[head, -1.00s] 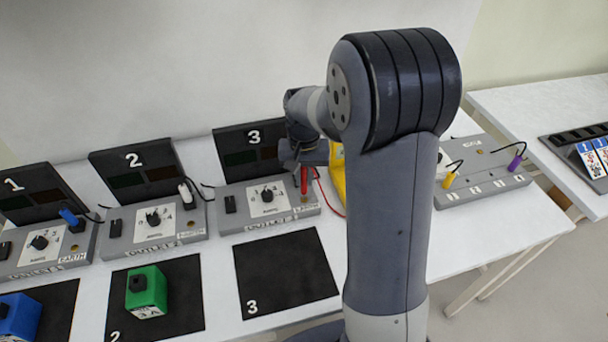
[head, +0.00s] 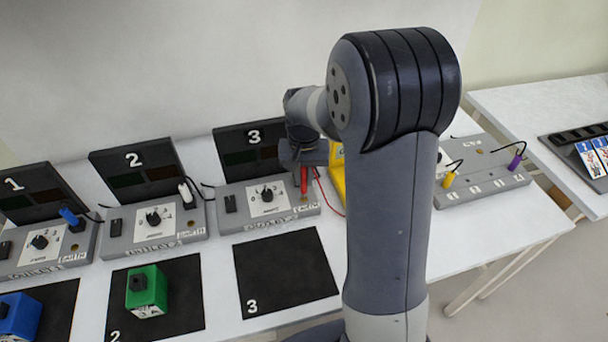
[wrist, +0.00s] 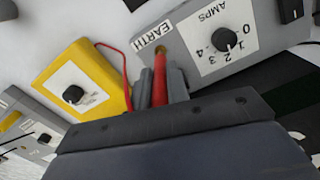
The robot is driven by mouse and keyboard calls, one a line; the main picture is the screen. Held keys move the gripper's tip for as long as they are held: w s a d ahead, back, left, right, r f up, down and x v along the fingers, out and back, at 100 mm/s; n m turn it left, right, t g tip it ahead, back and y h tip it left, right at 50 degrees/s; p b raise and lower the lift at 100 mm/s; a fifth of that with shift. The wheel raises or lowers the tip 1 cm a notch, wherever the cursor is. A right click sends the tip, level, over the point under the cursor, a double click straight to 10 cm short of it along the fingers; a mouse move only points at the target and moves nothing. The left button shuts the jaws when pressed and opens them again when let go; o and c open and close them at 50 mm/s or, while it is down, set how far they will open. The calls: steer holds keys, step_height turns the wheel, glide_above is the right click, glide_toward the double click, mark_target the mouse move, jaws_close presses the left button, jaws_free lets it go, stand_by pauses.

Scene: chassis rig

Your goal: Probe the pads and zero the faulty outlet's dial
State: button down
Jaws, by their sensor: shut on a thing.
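My gripper (head: 303,178) is shut on a red probe (head: 304,182). In the wrist view the probe (wrist: 160,80) points at the pad marked EARTH (wrist: 158,47) on outlet 3; its tip is at or just over the pad, and I cannot tell if it touches. Outlet 3 (head: 240,216) has a dial (head: 267,194) marked AMPS, which also shows in the wrist view (wrist: 224,39). Outlet 2 (head: 128,237) has a dial (head: 153,218), and outlet 1 (head: 20,268) has a dial (head: 40,242). A yellow meter (wrist: 88,78) with a dial stands beside outlet 3, joined to the probe by a red wire.
A green block (head: 150,290) sits on mat 2 and a blue block (head: 18,318) lies at the far left. Mat 3 (head: 285,272) is bare. A grey unit (head: 485,187) with yellow and purple plugs stands right of my arm. Dark panels stand behind the outlets.

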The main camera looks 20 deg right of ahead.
steer(key=shift+r+p, duration=2.8)
steer(key=shift+r, duration=0.75)
steer(key=shift+f, duration=0.1)
